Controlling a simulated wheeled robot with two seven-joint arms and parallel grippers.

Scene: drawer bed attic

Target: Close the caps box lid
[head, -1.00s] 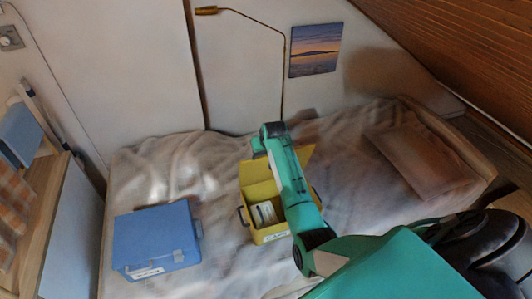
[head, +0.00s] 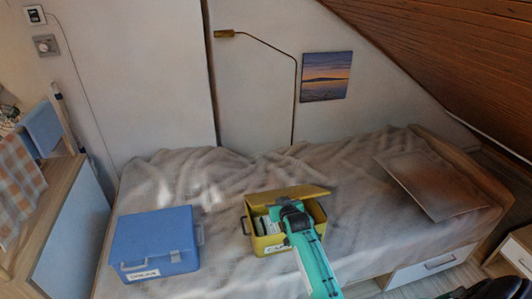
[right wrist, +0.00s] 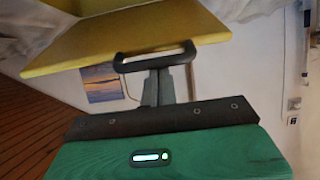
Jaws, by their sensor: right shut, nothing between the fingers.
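The yellow caps box (head: 262,241) stands on the bed, with a white label on its front. Its lid (head: 305,191) is hinged at the back and partly open, tilted low over the box. Pale contents (head: 262,226) show through the gap. My right gripper (head: 289,208) is shut and empty at the front of the lid, above the box's opening. In the right wrist view the yellow lid (right wrist: 130,38) lies just past the shut fingers (right wrist: 158,80). A dark curved bar overlaps its edge there; I cannot tell whether finger and lid touch. My left gripper is out of view.
A shut blue box (head: 155,240) stands on the bed left of the caps box. The crumpled bedding (head: 220,185) is clear behind it. A thin lamp (head: 294,100) stands against the wall behind.

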